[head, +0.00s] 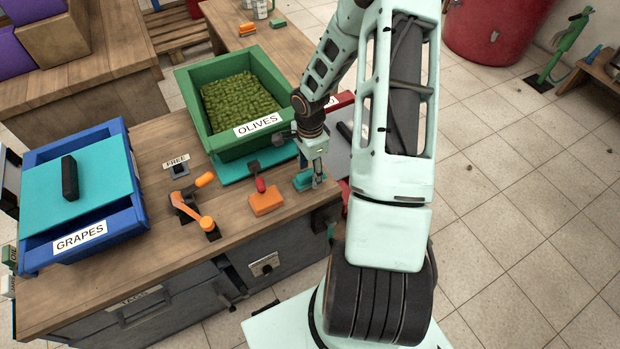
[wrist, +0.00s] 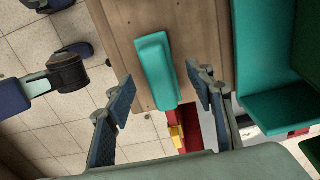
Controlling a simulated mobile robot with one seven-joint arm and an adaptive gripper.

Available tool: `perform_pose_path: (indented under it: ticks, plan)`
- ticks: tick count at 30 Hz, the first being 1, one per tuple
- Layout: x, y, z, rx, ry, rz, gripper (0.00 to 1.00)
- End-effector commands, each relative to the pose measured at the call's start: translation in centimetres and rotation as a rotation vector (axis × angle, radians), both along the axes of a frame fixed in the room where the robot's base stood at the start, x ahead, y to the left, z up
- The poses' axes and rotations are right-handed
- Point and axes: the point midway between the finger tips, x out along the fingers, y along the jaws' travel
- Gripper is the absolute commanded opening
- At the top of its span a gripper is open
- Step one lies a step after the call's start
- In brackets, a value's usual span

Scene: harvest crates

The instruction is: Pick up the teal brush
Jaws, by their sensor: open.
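The teal brush (head: 301,181) lies near the right end of the wooden bench top in the head view, partly hidden by my gripper (head: 317,179). In the wrist view, the brush's long teal block (wrist: 154,65) lies on the wood. My gripper (wrist: 163,92) is open there, one finger on each side of the brush's line, with nothing held.
An orange brush (head: 266,202) lies just left of the teal one. A green olives crate (head: 216,145) stands behind on a teal board. A blue grapes crate (head: 128,222) stands left. An orange-handled tool (head: 188,208) lies between. The bench's right edge is close.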

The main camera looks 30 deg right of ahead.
Motion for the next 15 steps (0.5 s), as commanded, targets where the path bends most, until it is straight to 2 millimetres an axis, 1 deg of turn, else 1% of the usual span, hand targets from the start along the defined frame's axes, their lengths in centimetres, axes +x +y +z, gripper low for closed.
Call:
perform_pose_path:
  ticks: [1, 4, 12, 13, 15]
  plan:
    - [0.0, 0.0, -0.8, 0.001, 0.001, 0.001, 0.49]
    - [0.0, 0.0, -1.7, 0.001, 0.001, 0.002, 0.49]
    - [0.0, 0.0, -2.0, 0.000, 0.000, 0.000, 0.49]
    - [0.0, 0.0, -2.0, 0.000, 0.000, 0.000, 0.48]
    - [0.0, 0.0, -2.0, 0.000, 0.000, 0.000, 0.40]
